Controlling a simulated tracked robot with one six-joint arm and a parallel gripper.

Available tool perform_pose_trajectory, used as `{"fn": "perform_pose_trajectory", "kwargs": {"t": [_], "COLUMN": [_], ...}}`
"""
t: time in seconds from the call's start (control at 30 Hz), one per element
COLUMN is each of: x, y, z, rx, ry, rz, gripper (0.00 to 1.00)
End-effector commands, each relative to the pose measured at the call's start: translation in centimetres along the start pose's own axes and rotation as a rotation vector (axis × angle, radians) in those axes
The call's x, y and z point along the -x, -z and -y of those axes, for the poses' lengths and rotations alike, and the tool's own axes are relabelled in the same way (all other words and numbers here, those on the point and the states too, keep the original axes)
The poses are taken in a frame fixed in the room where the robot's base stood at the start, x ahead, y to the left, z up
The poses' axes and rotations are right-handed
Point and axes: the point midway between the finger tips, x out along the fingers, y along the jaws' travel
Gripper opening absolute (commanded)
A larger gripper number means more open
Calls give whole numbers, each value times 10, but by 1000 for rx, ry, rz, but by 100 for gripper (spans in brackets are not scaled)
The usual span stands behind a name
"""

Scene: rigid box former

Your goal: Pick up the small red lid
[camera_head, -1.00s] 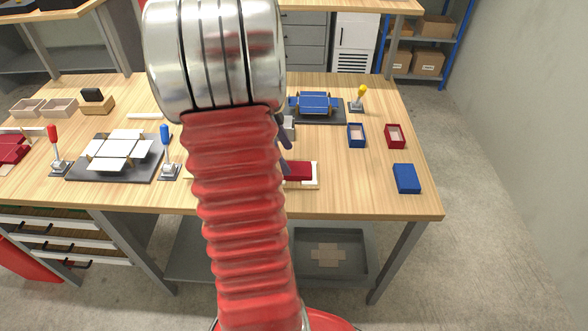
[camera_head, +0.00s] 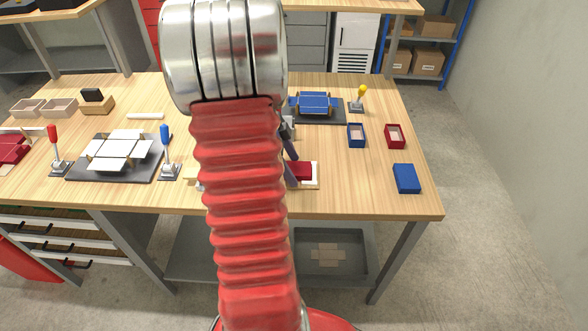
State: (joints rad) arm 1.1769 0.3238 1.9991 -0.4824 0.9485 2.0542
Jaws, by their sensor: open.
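A small dark red piece (camera_head: 301,170), which looks like the red lid, lies on a pale block or tray (camera_head: 309,184) near the front edge of the wooden table. My arm hides its left part. My gripper (camera_head: 289,151) shows only as dark fingers beside the arm, just left of and around the height of the red piece in the picture. It is open. I cannot tell whether a finger touches the red piece.
Right of it stand a small blue open box (camera_head: 356,135), a small red open box (camera_head: 395,136) and a blue lid-like block (camera_head: 407,178). A blue blank on a former (camera_head: 315,103) lies behind. A white blank on a dark plate (camera_head: 119,150) is at left.

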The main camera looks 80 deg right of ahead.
Motion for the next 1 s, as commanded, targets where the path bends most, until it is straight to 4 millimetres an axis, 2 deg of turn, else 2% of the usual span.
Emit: {"fn": "perform_pose_trajectory", "kwargs": {"t": [0.4, 1.0], "x": [-3, -3], "y": [-1, -1], "z": [0, 0], "rx": [0, 0], "ry": [0, 0], "rz": [0, 0], "gripper": [69, 27]}}
